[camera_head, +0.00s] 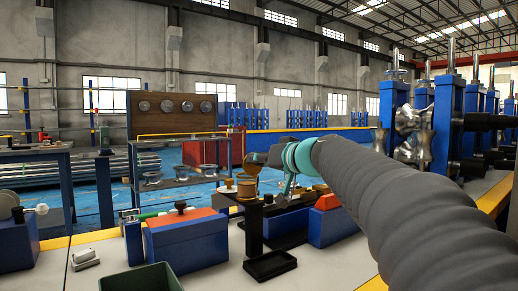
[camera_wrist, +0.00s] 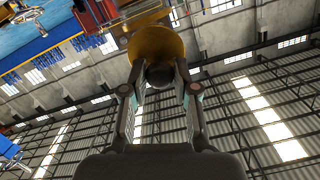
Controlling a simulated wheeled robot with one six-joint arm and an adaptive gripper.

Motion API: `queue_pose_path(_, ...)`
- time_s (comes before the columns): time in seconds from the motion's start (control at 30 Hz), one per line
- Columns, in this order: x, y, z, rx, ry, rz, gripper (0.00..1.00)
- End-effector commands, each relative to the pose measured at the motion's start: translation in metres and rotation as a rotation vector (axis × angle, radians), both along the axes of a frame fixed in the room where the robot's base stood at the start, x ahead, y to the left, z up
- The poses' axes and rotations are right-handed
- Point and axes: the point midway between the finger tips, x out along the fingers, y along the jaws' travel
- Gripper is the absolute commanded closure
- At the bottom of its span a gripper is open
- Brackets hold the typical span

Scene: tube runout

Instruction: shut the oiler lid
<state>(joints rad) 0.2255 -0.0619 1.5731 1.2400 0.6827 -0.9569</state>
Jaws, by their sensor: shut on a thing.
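The oiler (camera_head: 247,190) is a small amber-brown cup on the workbench, near the top of a black upright. Its lid seems to be the round brass-coloured disc in the wrist view (camera_wrist: 155,43), with a dark round knob (camera_wrist: 159,75). My gripper (camera_wrist: 160,80) is shut on that knob, one finger on each side. In the head view my gripper (camera_head: 270,158) is just above and right of the cup, reaching in from the right. The lid looks tilted up there, but its edge and hinge are too small to make out.
A blue box with a red top (camera_head: 187,238) stands left of the oiler. Another blue box (camera_head: 328,224) stands to the right. A black tray (camera_head: 270,265) and a green bin (camera_head: 141,279) are in front. Blue roller stands (camera_head: 449,125) rise at the right.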

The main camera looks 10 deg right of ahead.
Motion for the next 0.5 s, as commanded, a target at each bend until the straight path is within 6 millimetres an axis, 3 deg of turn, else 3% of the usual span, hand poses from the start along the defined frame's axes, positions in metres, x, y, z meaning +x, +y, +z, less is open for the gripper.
queue_pose_path(0.03,0.002,0.001,0.012,-0.013,0.033,0.001,1.0)
queue_pose_path(0.5,0.022,0.009,0.014,-0.162,0.385,0.002,1.0)
